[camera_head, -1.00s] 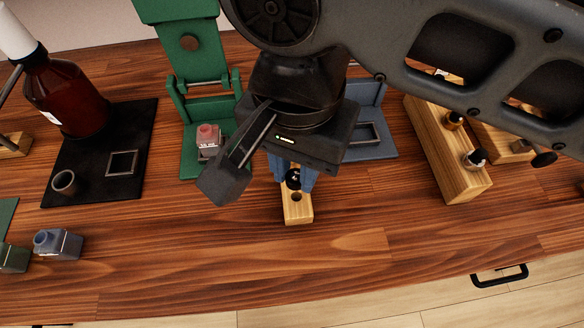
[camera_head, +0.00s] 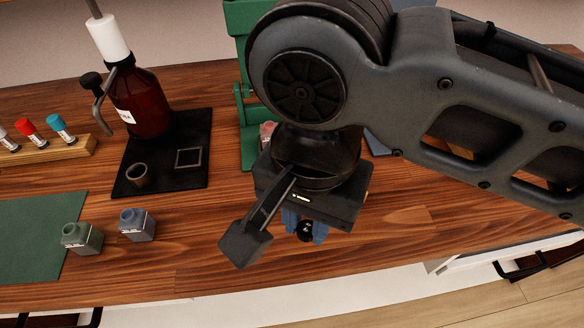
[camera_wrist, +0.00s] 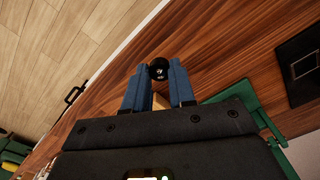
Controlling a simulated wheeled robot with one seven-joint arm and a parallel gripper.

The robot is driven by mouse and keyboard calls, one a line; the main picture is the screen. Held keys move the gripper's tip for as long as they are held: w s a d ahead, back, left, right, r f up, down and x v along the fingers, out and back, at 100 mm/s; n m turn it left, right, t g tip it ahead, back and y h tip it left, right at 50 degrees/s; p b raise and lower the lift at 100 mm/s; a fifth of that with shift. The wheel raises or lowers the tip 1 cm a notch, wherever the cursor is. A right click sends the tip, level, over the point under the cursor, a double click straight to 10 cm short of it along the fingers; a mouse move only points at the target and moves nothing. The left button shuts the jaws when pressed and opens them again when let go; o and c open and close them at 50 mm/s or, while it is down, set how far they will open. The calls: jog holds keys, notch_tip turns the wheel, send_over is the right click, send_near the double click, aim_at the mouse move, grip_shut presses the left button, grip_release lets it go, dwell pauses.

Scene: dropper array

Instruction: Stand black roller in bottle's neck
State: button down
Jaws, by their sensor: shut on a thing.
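My gripper (camera_head: 304,230) has blue fingers shut on a black roller (camera_wrist: 159,69), which shows between the fingertips in the wrist view. In the head view the roller (camera_head: 305,232) is a small dark shape low between the fingers, above the table's front part. A blue-grey bottle (camera_head: 138,226) and a green-grey bottle (camera_head: 82,238) stand on the table to the left, apart from the gripper. Both seem to have open necks. A pink bottle (camera_head: 267,132) in the green stand is mostly hidden behind my arm. Which bottle is meant cannot be told.
A black mat (camera_head: 193,126) bears a brown pump bottle (camera_head: 141,105) and a small cup (camera_head: 137,175). A green mat (camera_head: 38,235) and a wooden rack of vials (camera_head: 45,152) lie left. Bare wood lies between my gripper and the small bottles.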

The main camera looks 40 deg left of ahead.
jog(key=w+d+f+m, duration=0.2)
jog(key=w+d+f, duration=0.1)
jog(key=w+d, duration=0.5)
jog(key=w+d+f+m, duration=0.2)
jog(key=w+d+f, duration=0.2)
jog(key=d, duration=1)
jog(key=w+d+f+m, duration=0.2)
jog(key=w+d+f, duration=0.2)
jog(key=w+d, duration=0.7)
jog(key=shift+w+d+f+m, duration=0.15)
jog(key=shift+w+d+m, duration=0.15)
jog(key=shift+w, duration=0.05)
jog(key=shift+s+d+f, duration=0.1)
jog(key=shift+s+d, duration=0.05)
